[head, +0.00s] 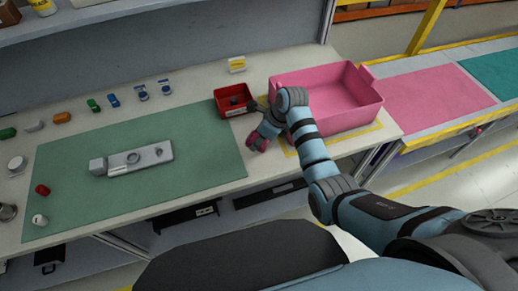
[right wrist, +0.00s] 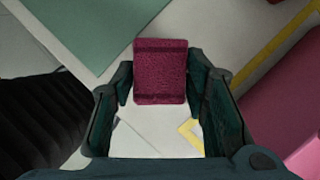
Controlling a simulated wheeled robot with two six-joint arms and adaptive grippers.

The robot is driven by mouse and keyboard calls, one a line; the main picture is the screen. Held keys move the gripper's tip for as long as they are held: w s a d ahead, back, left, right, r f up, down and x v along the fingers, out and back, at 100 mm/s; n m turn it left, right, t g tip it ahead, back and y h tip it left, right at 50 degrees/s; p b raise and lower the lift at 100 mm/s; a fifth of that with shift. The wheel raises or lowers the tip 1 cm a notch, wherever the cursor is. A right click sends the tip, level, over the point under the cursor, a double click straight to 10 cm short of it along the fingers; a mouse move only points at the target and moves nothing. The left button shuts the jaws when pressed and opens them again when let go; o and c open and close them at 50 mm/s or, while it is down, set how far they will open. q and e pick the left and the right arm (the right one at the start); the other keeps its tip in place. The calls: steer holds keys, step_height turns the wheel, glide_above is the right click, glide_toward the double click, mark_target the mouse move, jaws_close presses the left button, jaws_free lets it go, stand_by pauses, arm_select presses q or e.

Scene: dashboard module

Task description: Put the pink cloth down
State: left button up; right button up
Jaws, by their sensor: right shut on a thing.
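The pink cloth (right wrist: 160,72) is a small, dark pink, folded pad between the fingers of my right gripper (right wrist: 162,85) in the right wrist view. In the head view the cloth (head: 262,146) shows as a small pink bit at the tip of my right gripper (head: 257,139). My right gripper is shut on it, over the pale tabletop (head: 217,213) between the green mat and the pink bin. I cannot tell whether the cloth touches the table. My left gripper is not in view.
A pink bin (head: 335,121) stands right of the gripper inside yellow tape lines. A small red tray (head: 224,113) is just behind. The green mat (head: 195,140) holds a grey module (head: 135,158). Several small coloured parts lie along the back and left of the table.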

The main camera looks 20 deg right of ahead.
mark_target(259, 154)
steer(key=f, duration=0.3)
steer(key=f+b, duration=0.1)
steer(key=f, duration=0.1)
steer(key=shift+w+f, duration=0.1)
steer(key=shift+w, duration=0.3)
steer(key=shift+s+f, duration=0.2)
steer(key=shift+s, duration=0.05)
steer(key=shift+s+r, duration=0.15)
steer(key=shift+f, duration=0.2)
steer(key=o, duration=1)
steer(key=shift+w, duration=0.2)
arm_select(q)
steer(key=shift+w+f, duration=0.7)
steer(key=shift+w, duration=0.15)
arm_select(e)
steer(key=shift+s+r, duration=0.1)
